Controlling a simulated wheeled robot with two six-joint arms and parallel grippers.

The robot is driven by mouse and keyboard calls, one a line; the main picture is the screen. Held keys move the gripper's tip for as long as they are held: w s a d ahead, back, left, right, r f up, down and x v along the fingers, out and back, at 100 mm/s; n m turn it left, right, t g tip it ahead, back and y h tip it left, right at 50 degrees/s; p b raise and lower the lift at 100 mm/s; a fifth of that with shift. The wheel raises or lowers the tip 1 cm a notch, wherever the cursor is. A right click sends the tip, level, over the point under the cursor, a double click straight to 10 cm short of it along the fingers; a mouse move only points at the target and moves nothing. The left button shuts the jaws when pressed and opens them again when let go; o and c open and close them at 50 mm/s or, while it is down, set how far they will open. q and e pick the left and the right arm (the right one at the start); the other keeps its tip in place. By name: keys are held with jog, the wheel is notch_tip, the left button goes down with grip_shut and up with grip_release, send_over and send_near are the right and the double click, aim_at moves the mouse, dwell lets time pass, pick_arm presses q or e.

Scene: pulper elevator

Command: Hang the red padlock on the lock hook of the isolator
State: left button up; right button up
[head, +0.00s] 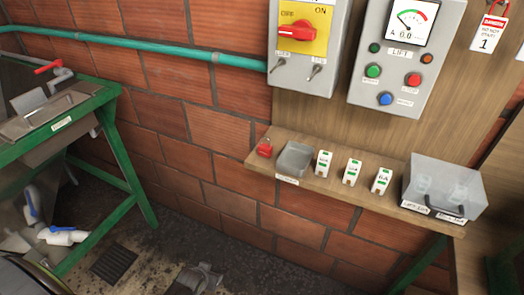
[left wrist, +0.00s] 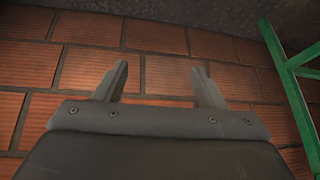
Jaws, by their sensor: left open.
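The red padlock (head: 264,148) sits at the left end of the wooden shelf (head: 335,187) in the head view. The isolator (head: 306,75) is the grey box on the wall above it, with a yellow plate and a red handle (head: 297,32). Two small metal hooks or levers, a left one (head: 276,65) and a right one (head: 316,72), stick out low on its front. Their labels are too small to read surely. My left gripper (left wrist: 159,68) is open and empty in the left wrist view, facing the brick wall. My right gripper is not in view.
A control panel (head: 392,88) hangs right of the isolator. A green pipe (head: 170,47) crosses the wall. A green-framed bench (head: 127,150) stands at left.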

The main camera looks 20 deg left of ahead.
pick_arm(q)
jog(key=w+r+t, duration=0.2)
jog(key=w+r, duration=0.7)
jog(key=r, duration=0.2)
jog(key=t+h, duration=0.1)
jog(key=t, duration=0.3)
send_near(263, 148)
jog(key=s+a+f, duration=0.4)
jog(key=f, duration=0.5)
notch_tip(263, 148, up, 11)
jog(key=s+d+m+t, duration=0.1)
jog(key=d+m+t, duration=0.1)
jog(key=d, duration=0.1)
jog(key=shift+h, duration=0.4)
jog(key=x, duration=1.1)
jog(key=shift+w+f+p, duration=0.2)
jog(key=shift+f+p, duration=0.2)
jog(key=shift+f, duration=0.1)
jog(key=shift+w+f+g, duration=0.3)
jog(key=shift+w, duration=0.1)
jog(key=shift+d+f+p+x, duration=0.1)
jog(key=shift+f+p+x, duration=0.2)
jog(key=shift+x, duration=0.75)
jog(key=shift+d+f+p+x, duration=0.1)
jog(key=shift+p+x, duration=0.25)
jog(key=shift+x, duration=0.7)
jog(key=shift+s, duration=0.15)
